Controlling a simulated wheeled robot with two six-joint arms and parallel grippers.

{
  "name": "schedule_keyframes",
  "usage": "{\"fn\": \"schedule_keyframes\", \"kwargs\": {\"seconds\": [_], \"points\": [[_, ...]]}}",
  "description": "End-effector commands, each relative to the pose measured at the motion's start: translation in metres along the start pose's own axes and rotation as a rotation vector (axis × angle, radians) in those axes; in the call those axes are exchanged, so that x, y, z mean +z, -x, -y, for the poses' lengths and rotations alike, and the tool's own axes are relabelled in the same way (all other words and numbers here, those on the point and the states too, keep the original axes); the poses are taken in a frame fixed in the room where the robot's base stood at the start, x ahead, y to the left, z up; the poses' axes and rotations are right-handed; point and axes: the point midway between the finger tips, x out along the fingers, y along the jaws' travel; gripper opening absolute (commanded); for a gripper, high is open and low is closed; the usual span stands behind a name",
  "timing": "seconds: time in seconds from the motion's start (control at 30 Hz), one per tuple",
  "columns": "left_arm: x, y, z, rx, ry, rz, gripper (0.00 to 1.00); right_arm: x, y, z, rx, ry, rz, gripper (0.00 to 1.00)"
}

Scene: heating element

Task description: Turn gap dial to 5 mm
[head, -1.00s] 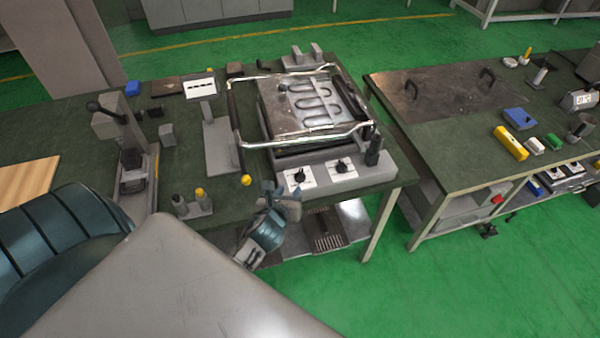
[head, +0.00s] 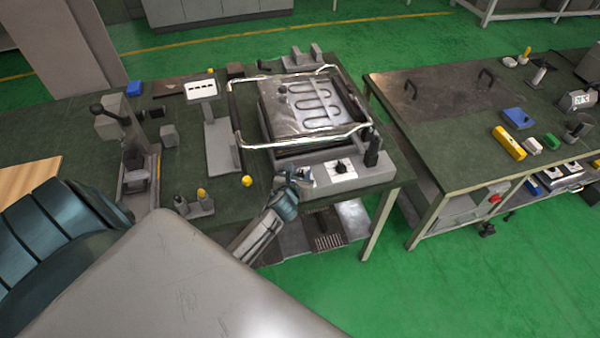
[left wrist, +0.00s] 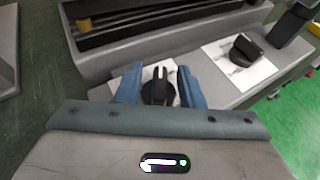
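Two black dials sit on white scale plates on the front ledge of the heating machine. The left dial (left wrist: 158,90) stands between the blue fingers of my left gripper (left wrist: 159,70). The fingers are open, with a small gap on each side of its knob. In the head view my left gripper (head: 299,175) covers the left dial and most of its plate. The right dial (head: 340,167) is uncovered and also shows in the left wrist view (left wrist: 245,48). I cannot read the scale marks or tell which dial is the gap dial. My right gripper is not in view.
The machine's chrome frame (head: 290,146) runs above the ledge. A black post (head: 372,150) stands at the ledge's right end. A yellow-topped knob (head: 247,181) and a small display stand (head: 201,88) are to the left. A second bench (head: 440,130) is on the right.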

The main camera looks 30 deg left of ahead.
Motion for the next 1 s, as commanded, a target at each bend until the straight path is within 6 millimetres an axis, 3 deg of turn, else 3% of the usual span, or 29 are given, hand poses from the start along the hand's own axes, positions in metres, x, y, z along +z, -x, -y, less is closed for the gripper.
{"fn": "schedule_keyframes", "kwargs": {"seconds": [0.27,0.47,1.0], "points": [[0.000,-0.002,0.000,0.000,0.000,0.000,0.35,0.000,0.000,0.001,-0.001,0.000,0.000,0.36],[0.000,-0.001,0.000,0.000,0.000,0.000,0.00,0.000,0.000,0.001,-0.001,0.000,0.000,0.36],[-0.003,-0.002,0.001,0.116,0.051,-0.001,0.00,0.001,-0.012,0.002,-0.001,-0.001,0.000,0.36]]}}
